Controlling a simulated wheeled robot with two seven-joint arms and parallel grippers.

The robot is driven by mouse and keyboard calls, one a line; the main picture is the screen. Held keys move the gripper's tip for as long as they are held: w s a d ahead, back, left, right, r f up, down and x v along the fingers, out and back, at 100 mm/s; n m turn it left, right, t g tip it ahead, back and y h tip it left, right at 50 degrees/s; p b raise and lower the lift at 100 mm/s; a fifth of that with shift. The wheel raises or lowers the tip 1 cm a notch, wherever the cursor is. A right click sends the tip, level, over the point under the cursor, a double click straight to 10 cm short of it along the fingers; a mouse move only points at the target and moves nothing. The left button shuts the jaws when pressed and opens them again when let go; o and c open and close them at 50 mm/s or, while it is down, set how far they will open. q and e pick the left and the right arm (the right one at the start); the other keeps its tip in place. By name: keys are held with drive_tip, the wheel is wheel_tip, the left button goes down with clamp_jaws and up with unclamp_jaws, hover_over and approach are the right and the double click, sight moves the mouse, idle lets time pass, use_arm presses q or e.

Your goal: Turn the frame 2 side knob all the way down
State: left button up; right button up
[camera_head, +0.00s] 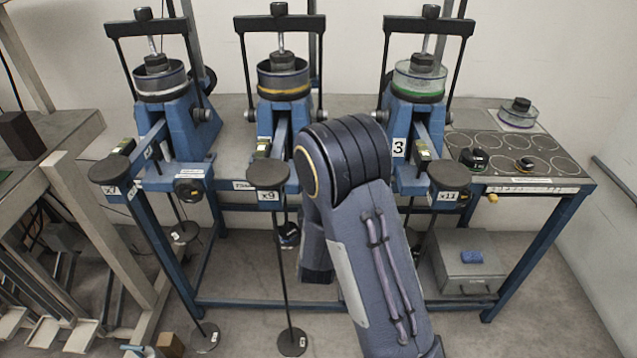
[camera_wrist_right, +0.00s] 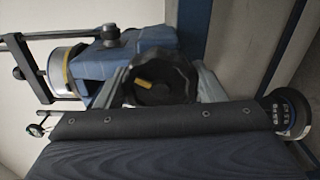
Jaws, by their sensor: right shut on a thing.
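Frame 2 is the middle blue lever frame (camera_head: 268,118), with a yellow-banded cell (camera_head: 283,77) on top. In the head view my right arm covers its right side, so the side knob and my gripper are hidden there. In the right wrist view the black, lobed side knob (camera_wrist_right: 172,84) with a yellow mark sits on the blue frame body (camera_wrist_right: 143,45). My right gripper (camera_wrist_right: 160,90) has a grey finger on either side of the knob and is shut on it. My left gripper is not in view.
Similar frames stand to the left (camera_head: 180,125) and right (camera_head: 412,115) on the blue bench. A hanger rod with a round base (camera_head: 292,341) hangs before frame 2. A grey box (camera_head: 468,262) sits below right.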

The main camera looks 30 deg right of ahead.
drive_tip(key=shift+w+a+r+n+p, duration=0.25)
drive_tip(key=shift+r+n+p, duration=0.15)
drive_tip(key=shift+n, duration=0.5)
drive_tip(key=o, duration=1)
drive_tip(key=shift+f+n, duration=0.25)
drive_tip(key=shift+n, duration=0.15)
drive_tip(key=o, duration=0.3)
drive_tip(key=shift+w+f, duration=0.1)
drive_tip(key=shift+f, duration=0.05)
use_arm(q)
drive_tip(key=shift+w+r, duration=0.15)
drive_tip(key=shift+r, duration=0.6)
use_arm(e)
drive_tip(key=shift+d, duration=0.1)
drive_tip(key=shift+s, duration=0.2)
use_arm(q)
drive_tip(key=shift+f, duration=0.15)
use_arm(e)
drive_tip(key=v, duration=0.6)
drive_tip(key=shift+d, duration=0.1)
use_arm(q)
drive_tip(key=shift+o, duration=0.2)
